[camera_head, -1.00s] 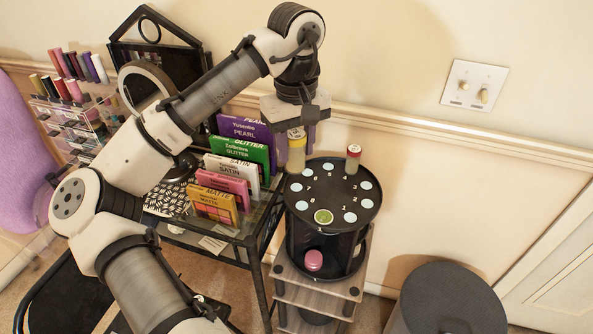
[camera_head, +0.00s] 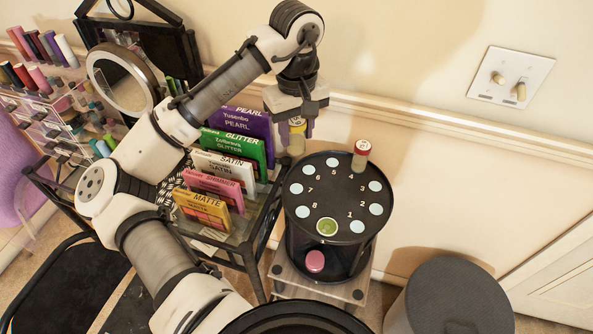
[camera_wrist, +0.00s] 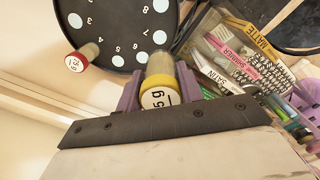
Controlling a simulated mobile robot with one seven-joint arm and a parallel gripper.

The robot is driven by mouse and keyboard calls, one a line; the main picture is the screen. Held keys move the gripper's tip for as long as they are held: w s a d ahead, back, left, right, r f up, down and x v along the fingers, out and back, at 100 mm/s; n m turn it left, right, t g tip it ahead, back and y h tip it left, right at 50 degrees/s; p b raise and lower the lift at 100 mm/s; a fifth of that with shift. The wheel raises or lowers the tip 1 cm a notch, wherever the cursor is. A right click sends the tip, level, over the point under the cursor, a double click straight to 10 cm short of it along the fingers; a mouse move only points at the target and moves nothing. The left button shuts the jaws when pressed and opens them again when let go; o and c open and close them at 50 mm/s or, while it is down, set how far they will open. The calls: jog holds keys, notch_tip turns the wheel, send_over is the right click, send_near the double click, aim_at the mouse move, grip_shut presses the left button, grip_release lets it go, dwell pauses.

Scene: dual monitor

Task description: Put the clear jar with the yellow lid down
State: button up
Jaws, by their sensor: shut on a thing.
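The clear jar with the yellow lid (camera_head: 297,140) is held upright in my gripper (camera_head: 298,118), near the back left rim of the round black stand (camera_head: 335,222). In the wrist view the jar (camera_wrist: 159,68) sits between the purple fingers of my gripper (camera_wrist: 158,92), its lid marked "5 g" facing the camera. My gripper is shut on it. The stand's top has several pale numbered spots, and the jar overlaps its edge in the wrist view. I cannot tell whether the jar's base touches anything.
A red-lidded jar (camera_head: 361,154) stands at the stand's back edge. Upright palettes (camera_head: 224,172) stand close on the left. A wall is behind; a dark bin (camera_head: 448,298) is at right.

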notch_tip(320, 180, down, 13)
jog(key=shift+p, duration=0.4)
jog(key=shift+f, duration=0.1)
jog(key=o, duration=1)
notch_tip(320, 180, up, 12)
jog(key=shift+r+b, duration=0.15)
jog(key=shift+b, duration=0.55)
jog(key=shift+w+d, duration=0.1)
